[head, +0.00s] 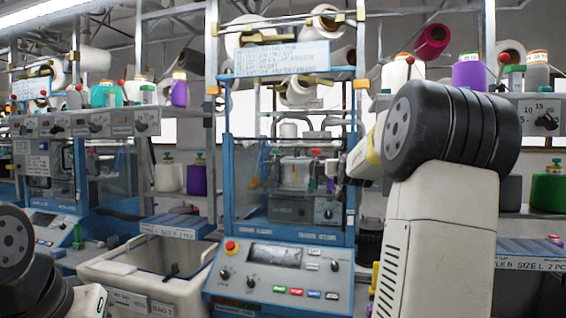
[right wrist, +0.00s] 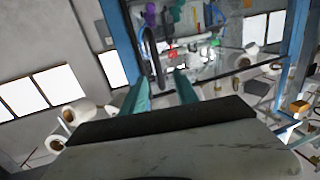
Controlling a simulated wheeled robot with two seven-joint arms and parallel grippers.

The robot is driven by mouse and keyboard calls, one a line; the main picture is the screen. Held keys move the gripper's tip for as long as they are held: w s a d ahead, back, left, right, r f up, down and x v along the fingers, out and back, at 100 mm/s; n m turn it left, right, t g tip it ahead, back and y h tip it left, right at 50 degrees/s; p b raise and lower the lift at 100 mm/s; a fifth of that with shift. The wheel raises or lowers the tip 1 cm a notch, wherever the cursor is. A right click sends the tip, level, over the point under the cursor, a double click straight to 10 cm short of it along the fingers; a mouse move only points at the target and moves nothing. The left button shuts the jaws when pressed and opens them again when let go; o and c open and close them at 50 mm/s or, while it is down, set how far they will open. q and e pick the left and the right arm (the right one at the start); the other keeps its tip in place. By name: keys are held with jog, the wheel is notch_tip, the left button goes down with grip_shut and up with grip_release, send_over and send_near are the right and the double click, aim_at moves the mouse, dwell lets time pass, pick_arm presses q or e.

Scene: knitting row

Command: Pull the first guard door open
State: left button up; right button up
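The nearest guard door (head: 250,205) is a clear panel in a blue frame on the middle knitting machine. It looks shut, and machine parts show through it. My right arm reaches in from the right, and my right gripper (head: 343,168) is at the door's right side, small and partly hidden by the wrist. In the right wrist view, the two teal fingers (right wrist: 160,88) are apart. A dark, curved bar (right wrist: 150,48), which looks like the door handle, reaches down between the fingertips; I cannot tell whether they touch it. My left gripper is out of view; only arm links show at lower left.
The control panel (head: 275,278) with its red stop button juts out below the door. A cream bin (head: 165,275) stands to its left. Shelves with yarn cones (head: 468,72) flank the machine. Another blue machine (head: 105,185) is at left.

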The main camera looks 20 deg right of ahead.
send_over(336, 178)
jog(key=shift+w+d+r, duration=0.15)
jog(key=shift+w+r, duration=0.15)
jog(key=shift+w, duration=0.1)
jog(key=shift+c, duration=0.3)
grip_shut()
dwell(1.2)
